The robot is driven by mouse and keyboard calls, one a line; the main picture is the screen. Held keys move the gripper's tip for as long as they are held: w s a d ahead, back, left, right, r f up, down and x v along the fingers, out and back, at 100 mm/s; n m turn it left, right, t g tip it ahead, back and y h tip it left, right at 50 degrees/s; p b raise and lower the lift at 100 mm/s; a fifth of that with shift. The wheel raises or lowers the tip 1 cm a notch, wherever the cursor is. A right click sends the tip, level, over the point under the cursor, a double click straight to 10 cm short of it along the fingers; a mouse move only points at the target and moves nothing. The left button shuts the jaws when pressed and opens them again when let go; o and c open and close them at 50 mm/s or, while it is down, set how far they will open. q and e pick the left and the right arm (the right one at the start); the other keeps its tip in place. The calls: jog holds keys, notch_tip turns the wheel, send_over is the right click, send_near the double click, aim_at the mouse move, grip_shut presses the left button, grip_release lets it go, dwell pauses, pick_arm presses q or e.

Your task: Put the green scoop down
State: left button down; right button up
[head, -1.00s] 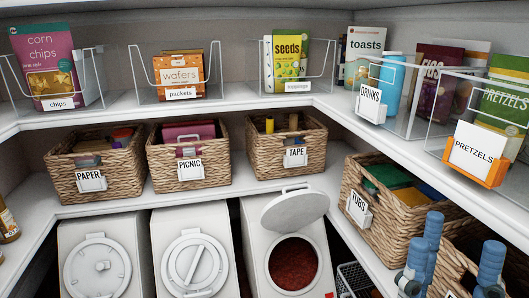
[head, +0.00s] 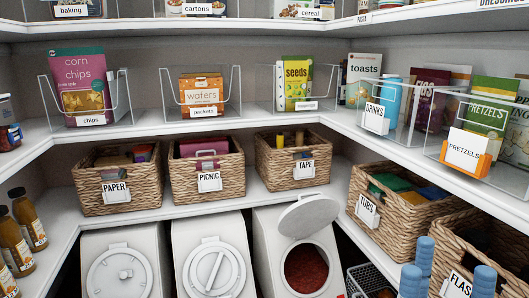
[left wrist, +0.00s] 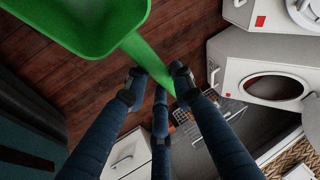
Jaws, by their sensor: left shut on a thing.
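The green scoop (left wrist: 85,22) fills the upper left of the left wrist view, its handle running down to the right. My left gripper (left wrist: 157,84) has blue fingers closed around that handle, and the scoop is held above a dark wooden floor (left wrist: 185,40). The head view shows neither the scoop nor my left gripper. My right gripper (head: 450,268) is at the bottom right of the head view, its blue fingers spread apart with nothing seen between them. It is in front of a wicker basket at the right, partly covering it.
A white bin with its lid up (head: 300,250) holds dark red contents; two closed bins (head: 208,262) stand left of it. Labelled wicker baskets (head: 118,190) line the shelf above. Bottles (head: 28,222) stand at the left. A wire basket (left wrist: 190,122) is below the left gripper.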

pick_arm(q)
jog(key=w+d+r+n+y, duration=0.15)
jog(key=d+r, duration=0.25)
jog(key=r, duration=0.4)
jog(key=w+d+r+n+t, duration=0.15)
jog(key=d+r, duration=0.25)
jog(key=r, duration=0.4)
jog(key=w+d+r+n+y, duration=0.1)
jog(key=d+r+n, duration=0.1)
jog(key=d+r, duration=0.35)
jog(key=s+a+r+n+g+y, duration=0.1)
jog(key=s+a+r+n+y, duration=0.25)
jog(key=a+r+n, duration=0.45)
jog(key=s+a+r+n+g+y, duration=0.1)
jog(key=s+a+r+n+y, duration=0.3)
jog(key=a+r, duration=0.6)
jog(key=s+d+m+h, duration=0.2)
jog(key=s+d, duration=0.1)
jog(key=d, duration=0.6)
jog(key=shift+s+f+m+t+h, duration=0.2)
jog(key=shift+f+m+t+h, duration=0.2)
jog(key=shift+f+t, duration=0.05)
jog(key=shift+w+d+r, duration=0.1)
jog(key=shift+d, duration=0.1)
